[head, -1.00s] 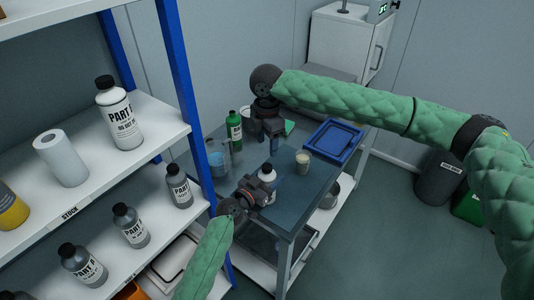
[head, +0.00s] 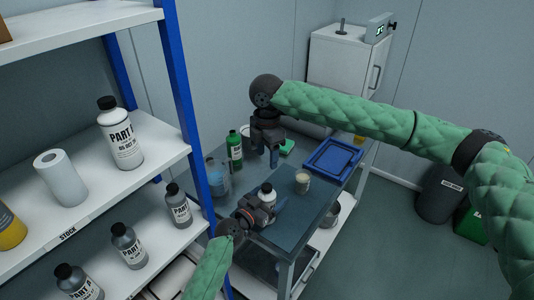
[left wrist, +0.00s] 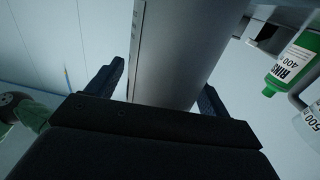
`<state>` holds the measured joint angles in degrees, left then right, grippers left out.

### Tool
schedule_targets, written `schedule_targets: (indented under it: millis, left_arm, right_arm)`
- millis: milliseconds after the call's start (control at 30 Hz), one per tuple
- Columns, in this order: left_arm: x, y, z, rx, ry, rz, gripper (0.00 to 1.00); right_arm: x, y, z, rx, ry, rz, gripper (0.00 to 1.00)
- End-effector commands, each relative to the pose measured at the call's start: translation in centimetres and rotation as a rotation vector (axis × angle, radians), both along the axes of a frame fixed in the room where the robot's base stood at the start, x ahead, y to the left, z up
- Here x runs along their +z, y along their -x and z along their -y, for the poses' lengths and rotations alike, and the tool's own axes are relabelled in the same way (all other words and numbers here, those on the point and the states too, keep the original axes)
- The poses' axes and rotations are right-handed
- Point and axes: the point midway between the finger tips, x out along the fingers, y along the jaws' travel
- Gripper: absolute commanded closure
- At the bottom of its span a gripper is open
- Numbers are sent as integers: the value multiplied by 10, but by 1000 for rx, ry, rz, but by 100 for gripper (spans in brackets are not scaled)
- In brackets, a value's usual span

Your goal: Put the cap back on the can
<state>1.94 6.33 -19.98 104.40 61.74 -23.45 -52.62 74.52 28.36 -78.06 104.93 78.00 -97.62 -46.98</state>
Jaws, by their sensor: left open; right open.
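The can (head: 267,190), with a pale rounded top, stands upright near the left end of the dark bench top. My left gripper (head: 265,207) is open, with its fingers on either side of the can. In the left wrist view a plain grey cylinder (left wrist: 180,50), which looks like the can's side, fills the space between the open fingers (left wrist: 167,85). I cannot tell whether the fingers touch it. My right gripper (head: 270,155) points down, open and empty, above the bench behind the can. I cannot make out a separate cap for certain.
A beige tub (head: 303,183) stands right of the can. A blue tray (head: 332,158) lies further right. A green bottle (head: 235,150) and a clear beaker (head: 217,178) stand behind at left. A shelf with a blue post (head: 182,100) rises close to my left arm.

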Motion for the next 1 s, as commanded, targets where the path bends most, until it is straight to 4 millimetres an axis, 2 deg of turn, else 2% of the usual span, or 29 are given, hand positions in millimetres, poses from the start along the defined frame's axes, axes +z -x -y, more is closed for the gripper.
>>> schedule_targets:
  millis: [167, 600, 1000]
  left_arm:
    - [-3, 8, -7, 0, -1, 0, 20]
    - [-3, 53, -46, 0, -1, 0, 20]
    - [0, 59, -51, 0, 0, 0, 20]
  right_arm:
    - [-6, 0, 0, 0, 0, 0, 45]
    - [-30, 0, 0, 0, 0, 0, 45]
    - [-31, 0, 0, 0, 0, 0, 45]
